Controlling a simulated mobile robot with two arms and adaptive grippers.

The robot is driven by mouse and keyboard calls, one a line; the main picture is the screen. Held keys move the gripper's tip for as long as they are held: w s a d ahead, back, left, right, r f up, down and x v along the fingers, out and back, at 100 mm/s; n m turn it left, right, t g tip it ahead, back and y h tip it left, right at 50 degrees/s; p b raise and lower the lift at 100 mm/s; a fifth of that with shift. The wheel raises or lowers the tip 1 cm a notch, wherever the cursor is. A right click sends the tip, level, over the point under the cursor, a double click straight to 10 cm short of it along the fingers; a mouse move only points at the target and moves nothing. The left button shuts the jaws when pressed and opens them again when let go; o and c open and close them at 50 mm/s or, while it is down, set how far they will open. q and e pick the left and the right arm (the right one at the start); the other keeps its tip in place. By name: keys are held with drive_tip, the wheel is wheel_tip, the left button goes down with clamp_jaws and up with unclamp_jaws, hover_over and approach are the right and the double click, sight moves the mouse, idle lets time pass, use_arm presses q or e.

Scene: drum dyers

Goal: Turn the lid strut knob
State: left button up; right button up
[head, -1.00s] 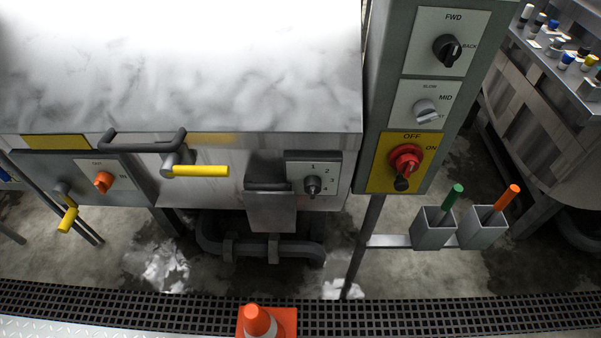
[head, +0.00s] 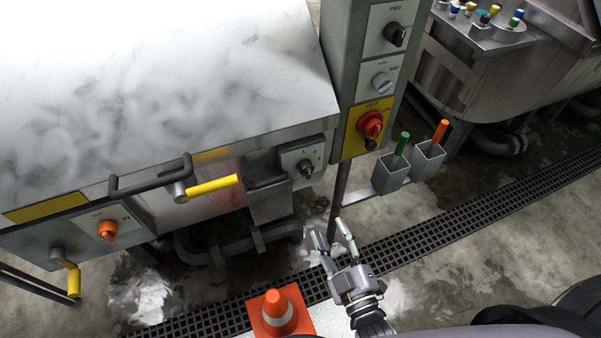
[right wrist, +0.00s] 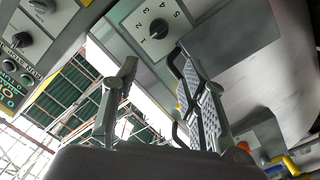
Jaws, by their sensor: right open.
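A black knob (head: 307,168) on a numbered plate is farther right on the same front. No label naming a lid strut is readable. My right gripper (head: 331,231) is open and empty, low in front of the machine and apart from both knobs. In the right wrist view its fingers (right wrist: 153,58) are spread, with a numbered dial knob (right wrist: 158,28) beyond them and an orange knob (right wrist: 243,147) at lower right. My left gripper is not in view.
A grey post carries a black knob (head: 396,35), a grey knob (head: 382,83) and a red switch (head: 370,124). A yellow lever (head: 212,186) and a dark bar handle (head: 150,178) stick out from the machine. A traffic cone (head: 279,312) stands in front, left of my right gripper.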

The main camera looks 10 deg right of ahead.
drive_tip(key=p, duration=0.1)
approach(308, 175)
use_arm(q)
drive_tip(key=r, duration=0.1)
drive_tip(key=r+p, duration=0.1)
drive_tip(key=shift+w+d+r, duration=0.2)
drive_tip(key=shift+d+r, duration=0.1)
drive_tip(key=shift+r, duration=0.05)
use_arm(e)
drive_tip(key=w, duration=0.3)
drive_tip(key=w+a, duration=0.1)
drive_tip(key=w, duration=0.6)
drive_tip(key=shift+w+a, duration=0.2)
drive_tip(key=shift+a, duration=0.05)
drive_tip(key=shift+c, duration=0.2)
use_arm(q)
drive_tip(key=shift+p, duration=0.3)
use_arm(e)
drive_tip(key=c, duration=0.8)
